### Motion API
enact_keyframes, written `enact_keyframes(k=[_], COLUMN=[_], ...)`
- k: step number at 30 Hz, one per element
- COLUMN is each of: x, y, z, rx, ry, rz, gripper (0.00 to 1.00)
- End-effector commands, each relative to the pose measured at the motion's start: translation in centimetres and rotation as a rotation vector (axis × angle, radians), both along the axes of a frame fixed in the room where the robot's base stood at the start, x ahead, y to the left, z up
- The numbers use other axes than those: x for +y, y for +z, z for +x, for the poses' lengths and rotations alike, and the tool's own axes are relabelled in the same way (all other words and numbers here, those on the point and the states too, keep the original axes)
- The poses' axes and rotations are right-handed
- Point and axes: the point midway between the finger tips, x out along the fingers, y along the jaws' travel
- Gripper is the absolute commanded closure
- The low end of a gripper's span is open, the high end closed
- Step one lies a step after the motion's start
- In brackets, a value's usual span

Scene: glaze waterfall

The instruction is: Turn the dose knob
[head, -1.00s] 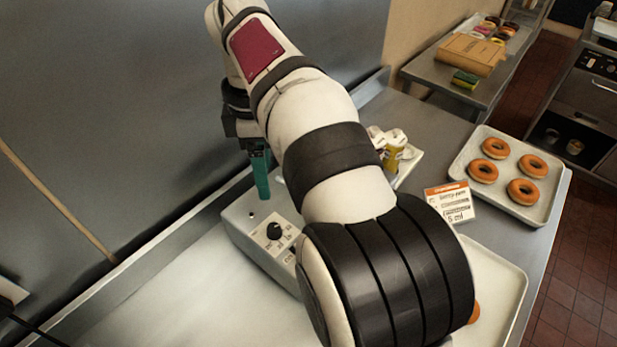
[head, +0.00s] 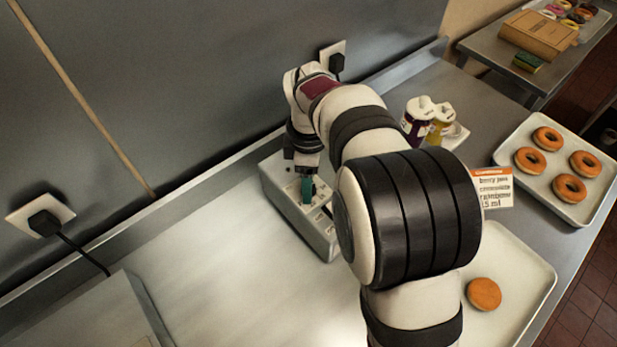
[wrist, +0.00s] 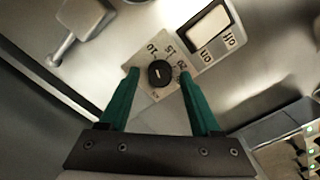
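The dose knob (wrist: 160,73) is a round black dial in the wrist view, on a pale panel marked with numbers such as 10, 15 and 20. My gripper (wrist: 158,72) has two green fingers spread apart, one on each side of the knob. A gap shows between the knob and each finger, so it is not gripped. In the head view my gripper (head: 306,190) is over the light grey machine (head: 325,240); the knob is hidden there. An on/off switch (wrist: 208,27) sits beside the dial panel in the wrist view.
Two bottles (head: 428,120) stand behind the arm. An order card (head: 493,187) stands near a tray (head: 530,262) with one donut (head: 484,294). Another tray (head: 507,150) holds several donuts. A wall plug (head: 44,224) has a cable.

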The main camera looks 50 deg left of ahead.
Motion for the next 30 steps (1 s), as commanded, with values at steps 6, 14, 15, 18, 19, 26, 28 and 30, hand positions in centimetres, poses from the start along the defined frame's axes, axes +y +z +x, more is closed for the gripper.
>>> enact_keyframes(k=[6, 14, 15, 18, 19, 26, 28, 30], x=[0.01, 0.01, 0.01, 0.01, 0.01, 0.02, 0.02, 0.01], y=[0.04, 0.07, 0.07, 0.08, 0.08, 0.06, 0.06, 0.06], z=[0.01, 0.01, 0.01, 0.01, 0.01, 0.01, 0.01, 0.0], rx=[0.0, -0.001, -0.001, -0.001, -0.001, 0.001, 0.002, 0.002], ry=[0.0, 0.0, -0.001, -0.011, -0.018, -0.124, -0.176, -0.234], rz=[0.0, 0.001, 0.001, 0.001, 0.001, 0.0, 0.0, 0.0], gripper=[0.77, 1.0, 1.0, 1.0, 1.0, 1.0, 1.0, 1.0])
